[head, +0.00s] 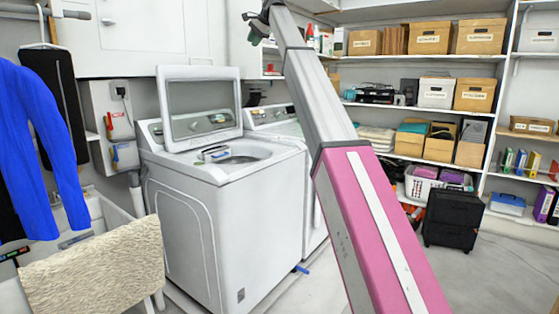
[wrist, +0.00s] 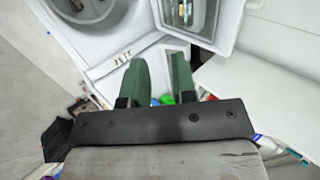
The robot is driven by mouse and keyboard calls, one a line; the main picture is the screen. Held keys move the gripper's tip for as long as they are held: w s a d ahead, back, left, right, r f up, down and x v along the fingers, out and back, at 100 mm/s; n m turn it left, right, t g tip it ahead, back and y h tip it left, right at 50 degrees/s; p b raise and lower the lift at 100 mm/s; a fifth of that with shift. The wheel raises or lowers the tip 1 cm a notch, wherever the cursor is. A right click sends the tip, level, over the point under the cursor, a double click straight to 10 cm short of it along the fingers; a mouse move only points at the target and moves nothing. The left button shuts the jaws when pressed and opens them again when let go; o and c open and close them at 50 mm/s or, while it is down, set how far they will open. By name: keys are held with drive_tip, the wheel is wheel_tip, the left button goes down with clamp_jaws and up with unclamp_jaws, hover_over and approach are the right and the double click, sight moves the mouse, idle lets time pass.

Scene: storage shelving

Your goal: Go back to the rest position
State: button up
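My gripper (head: 257,30) is at the top of the head view, at the far end of my raised arm, which slants from the lower right to the upper middle. It is small there, with a bit of green finger showing. In the wrist view my gripper (wrist: 160,72) shows two green fingers standing apart, with nothing held between them. The washing machine (head: 225,200) stands below and left of my gripper in the head view, with its lid (head: 200,108) up.
A second white machine (head: 290,122) stands behind my arm. A blue shirt (head: 45,140) hangs at the left above a sink (head: 105,218). Shelves with cardboard boxes (head: 428,38) fill the back right. A black drawer unit (head: 453,218) stands on the floor. Floor at the lower right is clear.

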drive_tip(key=s+d+f+n+g+h, duration=0.1)
drive_tip(key=s+d+f, duration=0.35)
drive_tip(key=f, duration=1.45)
drive_tip(key=s+d+f+n+h, duration=0.1)
drive_tip(key=s+d+f, duration=0.4)
drive_tip(key=f, duration=1.3)
drive_tip(key=s+d+f+n+g+h, duration=0.1)
drive_tip(key=s+d+f, duration=0.4)
drive_tip(key=f, duration=1.4)
drive_tip(key=s+d+f+n+h, duration=0.1)
drive_tip(key=s+d+f, duration=0.2)
drive_tip(key=s+f, duration=0.3)
drive_tip(key=s+d+f+g, duration=0.1)
drive_tip(key=s+d+f, duration=0.35)
drive_tip(key=f, duration=0.35)
drive_tip(key=s+d+f+n+h, duration=0.1)
drive_tip(key=s+d+f, duration=0.1)
drive_tip(key=s+f, duration=0.5)
drive_tip(key=s+d+f+n+g, duration=0.1)
drive_tip(key=s+d+f, duration=0.2)
drive_tip(key=s+f, duration=0.3)
drive_tip(key=s+d+f+n+h, duration=0.1)
drive_tip(key=s+d+f, duration=0.2)
drive_tip(key=s+f, duration=0.4)
drive_tip(key=s, duration=0.7)
drive_tip(key=shift+s+d+g+h, duration=0.2)
drive_tip(key=shift+d+g+h, duration=0.1)
drive_tip(key=shift+d+g, duration=0.1)
